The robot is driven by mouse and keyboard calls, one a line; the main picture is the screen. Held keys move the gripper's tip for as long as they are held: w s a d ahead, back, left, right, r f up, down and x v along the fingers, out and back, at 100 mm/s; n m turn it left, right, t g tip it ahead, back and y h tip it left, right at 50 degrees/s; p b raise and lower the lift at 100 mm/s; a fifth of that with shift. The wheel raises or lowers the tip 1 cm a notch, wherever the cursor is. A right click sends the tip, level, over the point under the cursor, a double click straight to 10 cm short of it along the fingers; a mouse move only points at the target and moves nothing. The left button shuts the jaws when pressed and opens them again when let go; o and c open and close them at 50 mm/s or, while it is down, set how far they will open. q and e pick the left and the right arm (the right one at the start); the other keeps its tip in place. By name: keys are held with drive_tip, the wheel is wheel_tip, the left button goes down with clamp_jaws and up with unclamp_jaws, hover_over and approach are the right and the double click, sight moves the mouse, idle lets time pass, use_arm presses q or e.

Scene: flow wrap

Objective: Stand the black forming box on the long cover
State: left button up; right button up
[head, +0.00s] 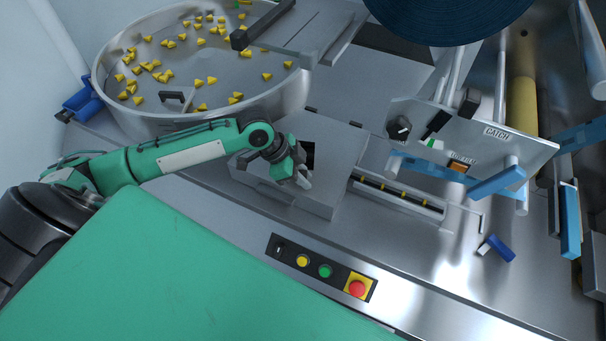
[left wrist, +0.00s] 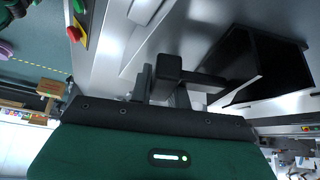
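A black, box-like shape (left wrist: 262,62) with a pale edge shows at the upper right in the left wrist view. It may be the forming box or a dark opening. In the head view a small dark patch (head: 308,152) shows beside my left gripper (head: 302,181), mostly hidden behind it. The gripper points down at the grey housing (head: 335,160) in the middle of the machine. In the left wrist view a dark bar (left wrist: 203,79) runs from the fingers toward the black shape. I cannot tell whether the fingers grip it. My right gripper is not in view.
A round steel bowl (head: 215,62) with yellow pieces stands behind my left arm. A channel (head: 398,197) with yellow pieces runs right of the housing. A control plate (head: 470,133) and a dark reel (head: 448,12) stand at the right. A button panel (head: 322,269) is in front.

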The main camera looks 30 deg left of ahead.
use_arm(q)
drive_tip(key=o, duration=0.4)
drive_tip(key=shift+o, duration=0.2)
drive_tip(key=b+v, duration=0.2)
drive_tip(key=v, duration=1)
drive_tip(key=shift+b, duration=0.3)
